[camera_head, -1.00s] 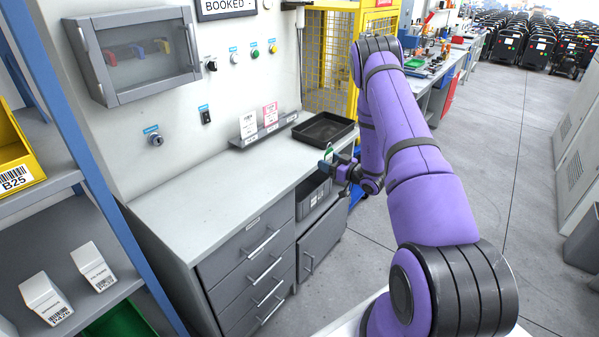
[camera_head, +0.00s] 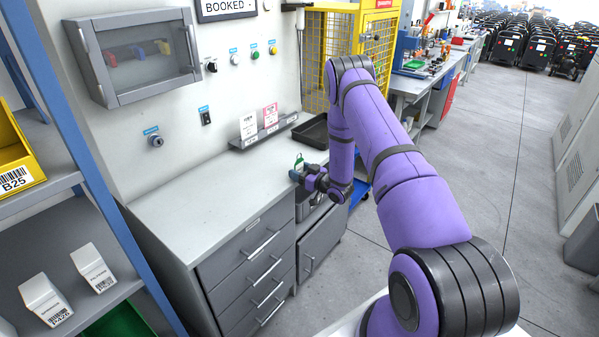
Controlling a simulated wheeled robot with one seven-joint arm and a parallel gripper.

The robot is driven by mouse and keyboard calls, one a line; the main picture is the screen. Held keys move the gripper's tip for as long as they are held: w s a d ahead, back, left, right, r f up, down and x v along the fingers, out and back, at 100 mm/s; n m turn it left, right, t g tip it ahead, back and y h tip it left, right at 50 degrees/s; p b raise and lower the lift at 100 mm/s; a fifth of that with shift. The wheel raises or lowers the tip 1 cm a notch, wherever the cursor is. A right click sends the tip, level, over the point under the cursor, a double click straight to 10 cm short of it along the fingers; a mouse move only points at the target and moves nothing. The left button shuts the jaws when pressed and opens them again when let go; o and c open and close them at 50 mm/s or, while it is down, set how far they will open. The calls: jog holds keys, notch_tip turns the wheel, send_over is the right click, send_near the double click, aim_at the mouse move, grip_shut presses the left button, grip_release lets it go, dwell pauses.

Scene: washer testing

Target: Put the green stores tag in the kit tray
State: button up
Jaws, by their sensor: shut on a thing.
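My gripper (camera_head: 297,176) is shut on the small green tag (camera_head: 299,161), which stands up from the jaws. The gripper reaches in from the right over the front right part of the grey worktop. The black tray (camera_head: 309,134), which looks like the kit tray, lies on the worktop's back right corner. My gripper is in front of it and slightly left, apart from it. My arm hides the tray's right part.
The worktop (camera_head: 215,192) is bare to the left of my gripper. A card rack (camera_head: 263,134) with white and pink cards stands along the wall, left of the tray. A yellow mesh cage (camera_head: 325,60) stands behind the tray.

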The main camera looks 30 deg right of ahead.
jog(key=shift+f, duration=0.15)
jog(key=o, duration=0.9)
